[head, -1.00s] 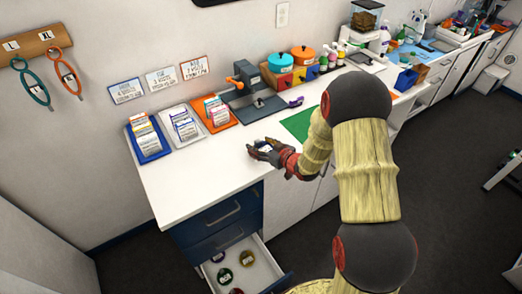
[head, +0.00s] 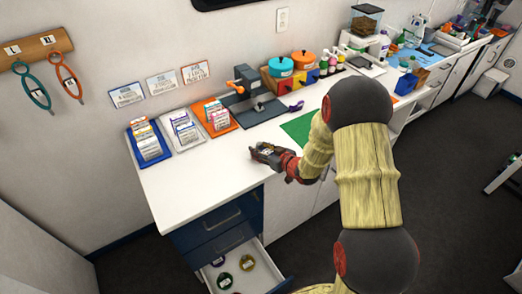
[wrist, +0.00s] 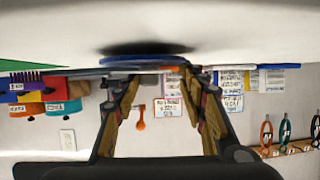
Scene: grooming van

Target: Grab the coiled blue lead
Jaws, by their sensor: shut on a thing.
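In the wrist view, which is upside down, a flat round blue thing, which looks like the coiled blue lead (wrist: 145,61), lies between the fingertips of my gripper (wrist: 160,78). A dark shadow lies beside it on the white counter, so it is at or just above the surface; I cannot tell which. In the head view my gripper (head: 262,153) is low over the counter's front edge, above the drawers. The fingers are shut on the lead, which they mostly hide there.
Below, an open drawer (head: 270,277) holds several coloured coils. Card trays (head: 150,143) stand along the wall on the white counter (head: 190,185). A dark press (head: 250,95) stands behind, and a green mat (head: 298,126) lies to the right. Bare counter surrounds my gripper.

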